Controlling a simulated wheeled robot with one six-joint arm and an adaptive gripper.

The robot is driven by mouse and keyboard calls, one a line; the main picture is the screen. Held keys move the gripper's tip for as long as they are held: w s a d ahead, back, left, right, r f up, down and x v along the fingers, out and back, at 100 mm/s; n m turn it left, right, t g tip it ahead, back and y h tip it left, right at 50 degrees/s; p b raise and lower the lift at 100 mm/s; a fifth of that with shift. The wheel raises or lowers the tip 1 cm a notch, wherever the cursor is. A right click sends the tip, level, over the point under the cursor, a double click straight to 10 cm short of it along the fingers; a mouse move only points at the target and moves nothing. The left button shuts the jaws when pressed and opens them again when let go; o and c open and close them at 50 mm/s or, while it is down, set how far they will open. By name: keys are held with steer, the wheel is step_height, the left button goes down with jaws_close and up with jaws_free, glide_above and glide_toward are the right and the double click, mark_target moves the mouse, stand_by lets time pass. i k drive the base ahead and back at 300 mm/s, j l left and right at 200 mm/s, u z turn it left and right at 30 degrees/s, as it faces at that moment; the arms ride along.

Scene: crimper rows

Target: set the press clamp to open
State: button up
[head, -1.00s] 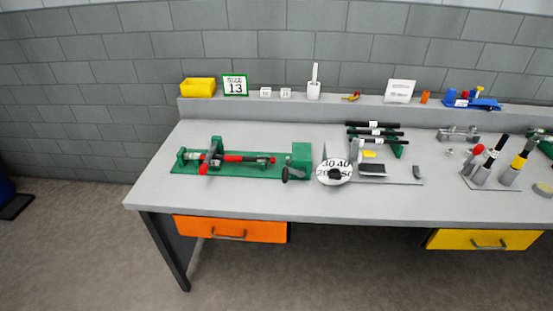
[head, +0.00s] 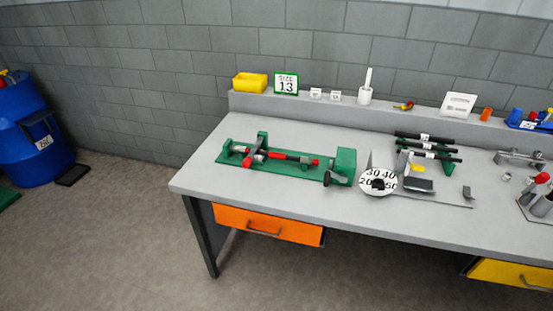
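A green bench press with a clamp (head: 300,168) lies along the left part of the grey workbench. It has a long green base, a red and dark rod lying along it, and a green block with a dark knob at its right end. A green upright lever with a red end stands near its left end. At this distance I cannot tell whether the clamp is open or closed. My gripper is not in view.
The grey workbench (head: 210,182) has an orange drawer (head: 268,225) and a yellow drawer (head: 512,272). A round numbered dial (head: 378,181) stands right of the press. A size 13 sign (head: 286,83) is on the back ledge. A blue barrel (head: 35,160) stands far left; the floor between is mostly clear.

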mark_target(247, 162)
steer(key=i+l, duration=0.1)
steer(key=i, duration=0.4)
steer(key=i+l, duration=0.1)
steer(key=i, duration=0.35)
